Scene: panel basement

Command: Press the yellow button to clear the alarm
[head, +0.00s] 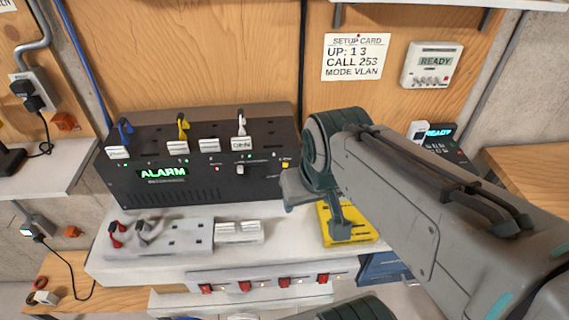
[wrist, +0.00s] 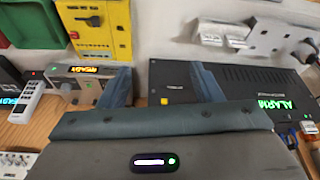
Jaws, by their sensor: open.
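The black alarm unit (head: 215,190) stands on the white shelf with a lit green ALARM display (head: 163,173). The small yellow button (head: 285,164) is at the right end of its front face. In the wrist view the yellow button (wrist: 164,101) shows just above the edge of my gripper housing, between the two fingers. My gripper (head: 315,205) is open and empty, in front of the unit's right end. Its spread fingers also show in the wrist view (wrist: 163,82). Whether a finger touches anything cannot be told.
A yellow case (head: 364,228) sits on the shelf below my arm. Red switches (head: 245,287) line the strip below. A setup card (head: 356,57) hangs on the wall.

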